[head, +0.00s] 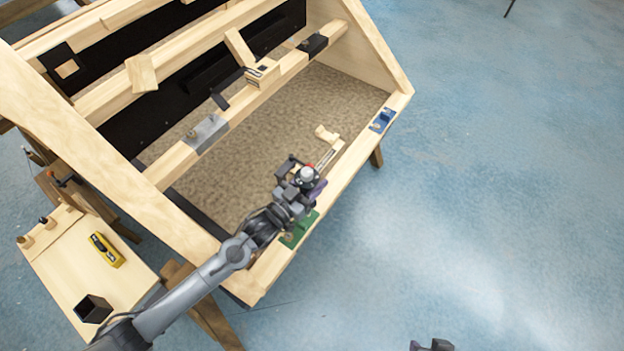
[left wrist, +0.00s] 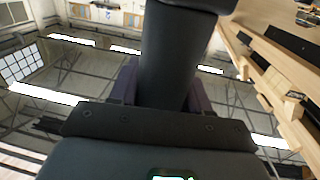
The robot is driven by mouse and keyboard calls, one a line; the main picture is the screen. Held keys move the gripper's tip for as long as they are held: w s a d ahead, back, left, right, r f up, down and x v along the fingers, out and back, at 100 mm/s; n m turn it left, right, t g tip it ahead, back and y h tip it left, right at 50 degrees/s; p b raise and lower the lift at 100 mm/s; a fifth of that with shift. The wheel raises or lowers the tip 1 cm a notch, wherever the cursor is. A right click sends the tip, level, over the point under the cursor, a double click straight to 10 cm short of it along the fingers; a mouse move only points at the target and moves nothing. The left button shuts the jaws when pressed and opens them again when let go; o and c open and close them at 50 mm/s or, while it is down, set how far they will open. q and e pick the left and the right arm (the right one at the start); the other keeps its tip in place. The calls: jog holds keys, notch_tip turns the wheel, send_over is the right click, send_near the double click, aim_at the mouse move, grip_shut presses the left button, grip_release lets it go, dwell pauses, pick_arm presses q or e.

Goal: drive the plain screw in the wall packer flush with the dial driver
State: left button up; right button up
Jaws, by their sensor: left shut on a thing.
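My left gripper (head: 316,188) is over the front rail of the wooden frame (head: 350,165). Its purple fingers are shut on a dark, thick-bodied tool, which I take to be the dial driver (left wrist: 165,60). In the head view a round grey cap (head: 307,174) with a bit of red shows at the gripper. A green block (head: 300,230) lies on the front rail just below the gripper, and a blue block (head: 383,120) sits further along that rail. I cannot tell which block is the wall packer. No plain screw can be made out. A dark part at the bottom edge may be my right gripper (head: 432,346).
A grey block (head: 207,133) and a black block (head: 312,44) sit on the middle beam. A side table (head: 75,260) at left holds a yellow tool (head: 106,250) and a black open box (head: 93,309). Blue floor at right is clear.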

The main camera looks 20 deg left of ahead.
pick_arm(q)
jog(key=shift+r, duration=0.15)
jog(key=shift+w, duration=0.1)
dwell(1.0)
jog(key=shift+p, duration=0.4)
jog(key=shift+f, duration=0.25)
dwell(0.9)
jog(key=shift+f, duration=0.1)
dwell(0.7)
jog(key=shift+p, duration=0.4)
dwell(0.4)
jog(key=shift+f, duration=0.15)
dwell(0.5)
jog(key=shift+f, duration=0.1)
dwell(0.9)
dwell(0.6)
